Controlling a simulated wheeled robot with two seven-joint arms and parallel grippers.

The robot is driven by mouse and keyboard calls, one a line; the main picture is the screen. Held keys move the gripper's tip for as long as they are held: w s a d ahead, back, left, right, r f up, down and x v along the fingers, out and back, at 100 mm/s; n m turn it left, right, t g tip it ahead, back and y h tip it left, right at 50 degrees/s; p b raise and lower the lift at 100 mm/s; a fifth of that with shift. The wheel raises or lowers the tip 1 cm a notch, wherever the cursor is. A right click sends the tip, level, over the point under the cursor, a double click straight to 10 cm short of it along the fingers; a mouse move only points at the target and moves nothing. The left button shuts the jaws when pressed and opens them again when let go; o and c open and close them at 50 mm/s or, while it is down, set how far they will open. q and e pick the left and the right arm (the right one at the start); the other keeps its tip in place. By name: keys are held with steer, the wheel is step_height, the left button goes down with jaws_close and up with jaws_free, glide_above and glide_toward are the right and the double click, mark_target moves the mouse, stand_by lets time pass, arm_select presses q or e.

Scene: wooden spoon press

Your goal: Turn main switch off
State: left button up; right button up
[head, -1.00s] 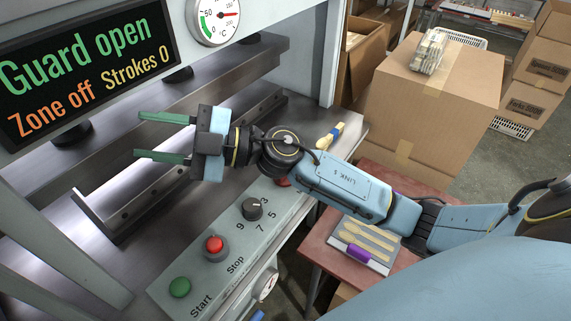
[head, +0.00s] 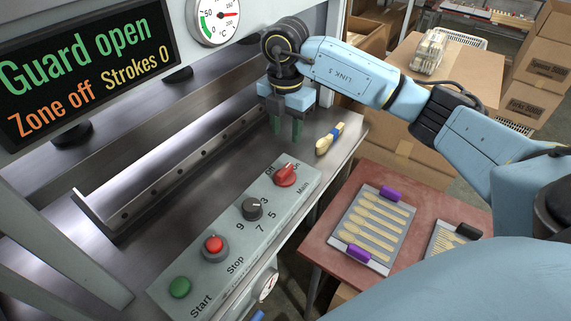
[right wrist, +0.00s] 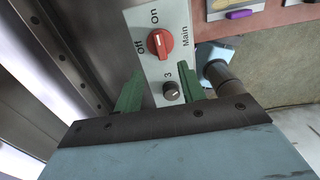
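The main switch (head: 286,174) is a red rotary knob at the far end of the grey control panel (head: 188,256), with "On", "Off" and "Main" printed around it. It also shows in the right wrist view (right wrist: 160,42), where its white mark appears to point toward "On". My right gripper (head: 286,132) points down above the press bed, just beyond the switch. Its green fingers are apart and empty. In the right wrist view the fingers (right wrist: 160,72) frame the panel, with the switch ahead of them and not touched. My left gripper is not in view.
The panel also holds a black dial (head: 252,208), a red stop button (head: 214,245) and a green start button (head: 180,287). A brush (head: 330,138) lies right of my gripper. The display (head: 85,68) reads "Guard open". A spoon tray (head: 345,222) lies on the red table.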

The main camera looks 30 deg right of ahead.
mark_target(285, 168)
step_height(285, 168, down, 12)
stand_by(0.4)
jaws_close()
